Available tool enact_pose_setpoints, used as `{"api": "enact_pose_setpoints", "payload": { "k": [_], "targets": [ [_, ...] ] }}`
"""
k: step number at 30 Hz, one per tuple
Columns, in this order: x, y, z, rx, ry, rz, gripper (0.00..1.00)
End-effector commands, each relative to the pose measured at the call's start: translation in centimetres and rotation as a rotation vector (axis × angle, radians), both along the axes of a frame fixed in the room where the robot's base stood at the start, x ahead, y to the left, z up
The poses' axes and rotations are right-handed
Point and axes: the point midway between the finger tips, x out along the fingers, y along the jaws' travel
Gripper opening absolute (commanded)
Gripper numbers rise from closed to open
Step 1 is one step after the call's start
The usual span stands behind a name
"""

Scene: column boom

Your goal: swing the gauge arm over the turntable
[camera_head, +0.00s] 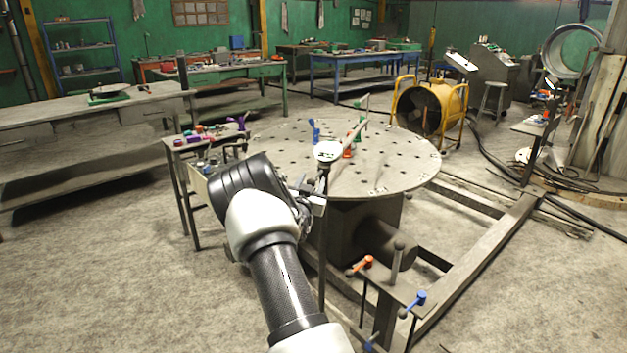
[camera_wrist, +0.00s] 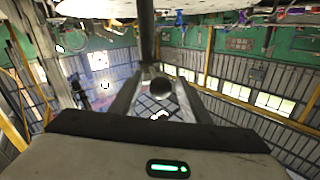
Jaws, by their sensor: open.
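The turntable (camera_head: 400,165) is a round grey plate with holes, in the middle of the head view. The gauge arm (camera_head: 349,136) is a thin grey bar at the left part of the plate, slanting up and right over it to a short upright rod. A round white dial (camera_head: 328,151) sits near its close end, by a dark upright post. My gripper (camera_head: 318,200) is beside this post at the turntable's near left edge. In the wrist view my open fingers (camera_wrist: 159,82) have a dark round knob (camera_wrist: 160,89) and a dark rod (camera_wrist: 147,32) between or just beyond them; contact is unclear.
Blue, green and red clamps (camera_head: 315,132) stand on the turntable. A small side table (camera_head: 205,140) with coloured parts is on its left. Orange and blue handles (camera_head: 363,263) stand in front on the steel frame. A yellow drum fan (camera_head: 425,105) is behind. Left floor is clear.

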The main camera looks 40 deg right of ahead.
Motion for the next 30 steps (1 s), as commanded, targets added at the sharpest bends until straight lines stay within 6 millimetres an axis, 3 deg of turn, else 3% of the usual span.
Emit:
{"api": "enact_pose_setpoints", "payload": {
  "k": [6,17,24,30],
  "targets": [
    [1.6,-1.8,-0.1,0.0,0.0,-0.001,0.43],
    [2.0,-2.1,0.0,0.0,0.0,0.0,0.43],
    [2.0,-2.1,0.0,0.0,0.0,0.001,0.02],
    [2.1,-1.9,0.1,-0.001,-0.001,0.004,0.0]
  ]
}}
